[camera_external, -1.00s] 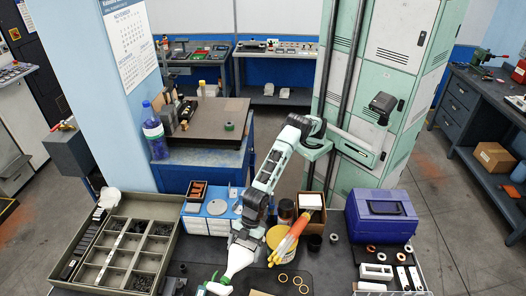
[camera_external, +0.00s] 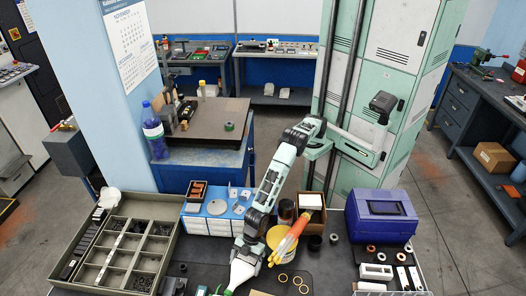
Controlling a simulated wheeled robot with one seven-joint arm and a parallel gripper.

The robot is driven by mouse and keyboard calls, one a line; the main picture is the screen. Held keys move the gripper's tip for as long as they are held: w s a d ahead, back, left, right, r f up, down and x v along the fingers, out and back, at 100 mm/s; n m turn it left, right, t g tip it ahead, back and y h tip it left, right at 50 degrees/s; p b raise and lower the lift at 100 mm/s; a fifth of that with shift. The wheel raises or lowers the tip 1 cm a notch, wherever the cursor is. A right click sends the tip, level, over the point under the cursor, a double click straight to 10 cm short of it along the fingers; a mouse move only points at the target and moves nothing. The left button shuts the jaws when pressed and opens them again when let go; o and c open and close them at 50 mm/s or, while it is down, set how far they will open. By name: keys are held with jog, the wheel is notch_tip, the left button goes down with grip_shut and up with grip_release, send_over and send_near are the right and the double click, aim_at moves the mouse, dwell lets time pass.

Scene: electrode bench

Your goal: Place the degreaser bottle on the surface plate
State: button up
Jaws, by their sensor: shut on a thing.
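A white bottle with a green top (camera_external: 240,273), which looks like the degreaser bottle, is at the bottom centre of the view. My gripper (camera_external: 246,252) is shut on it. The bottle is tilted, its green end toward the bottom edge of the picture, where it is partly cut off. My gripper hides part of the bottle, and its label cannot be read. The surface plate seems to be the dark brown slab (camera_external: 229,141) on the blue cabinet behind the bench, well apart from my gripper.
A compartment tray (camera_external: 172,226) lies left of my gripper. A yellow tub (camera_external: 279,240) with an orange-red tube stands close on its right, and a blue-purple toolbox (camera_external: 380,222) farther right. A blue bottle (camera_external: 154,135) stands beside the slab's left edge.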

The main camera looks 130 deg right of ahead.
jog(key=shift+w+r, duration=0.1)
jog(key=o, duration=1.4)
jog(key=shift+f, duration=0.2)
jog(key=shift+o, duration=0.2)
jog(key=shift+r, duration=0.2)
jog(key=v, duration=1.2)
jog(key=shift+b, duration=0.3)
